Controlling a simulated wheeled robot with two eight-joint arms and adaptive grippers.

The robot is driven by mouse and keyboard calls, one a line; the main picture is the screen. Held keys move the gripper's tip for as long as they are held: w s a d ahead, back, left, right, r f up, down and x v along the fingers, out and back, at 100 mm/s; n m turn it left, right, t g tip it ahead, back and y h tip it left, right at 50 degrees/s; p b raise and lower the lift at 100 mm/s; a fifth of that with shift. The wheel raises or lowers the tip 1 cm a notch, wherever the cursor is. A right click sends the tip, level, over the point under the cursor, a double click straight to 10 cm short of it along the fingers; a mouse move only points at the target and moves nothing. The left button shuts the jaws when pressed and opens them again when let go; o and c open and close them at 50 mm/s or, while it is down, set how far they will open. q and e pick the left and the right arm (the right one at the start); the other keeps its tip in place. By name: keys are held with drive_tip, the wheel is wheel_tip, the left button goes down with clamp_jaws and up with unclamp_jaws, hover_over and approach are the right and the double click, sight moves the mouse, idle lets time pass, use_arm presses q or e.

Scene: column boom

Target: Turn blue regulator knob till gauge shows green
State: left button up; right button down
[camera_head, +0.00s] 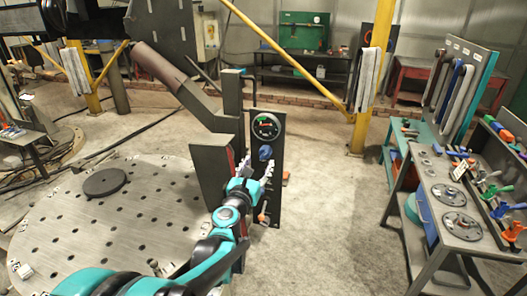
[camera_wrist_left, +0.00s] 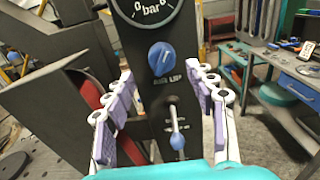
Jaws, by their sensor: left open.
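The blue regulator knob (camera_head: 265,153) sits on an upright dark panel (camera_head: 269,196), just below the round black gauge (camera_head: 267,126). In the left wrist view the knob (camera_wrist_left: 162,58) is clear, with a lighter bar across its face. The gauge (camera_wrist_left: 152,8) shows only its lower part there, with "bar" on it; the head view is too small to read the needle surely. My left gripper (camera_head: 257,168) is open in front of the panel. In the wrist view its purple-padded fingers (camera_wrist_left: 164,80) stand apart on either side below the knob, not visibly touching it. My right gripper is out of view.
A small lever with a blue end (camera_wrist_left: 177,142) sticks out below the knob, between the fingers. A grey plate (camera_wrist_left: 58,75) stands left of the panel. A round perforated table (camera_head: 70,215) is at left, a tool cart (camera_head: 445,190) at right. The floor between is clear.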

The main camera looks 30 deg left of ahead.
sight(263, 157)
use_arm(q)
drive_tip(key=x, duration=0.5)
drive_tip(key=shift+w+d, duration=0.1)
drive_tip(key=shift+w, duration=0.25)
drive_tip(key=c, duration=1.2)
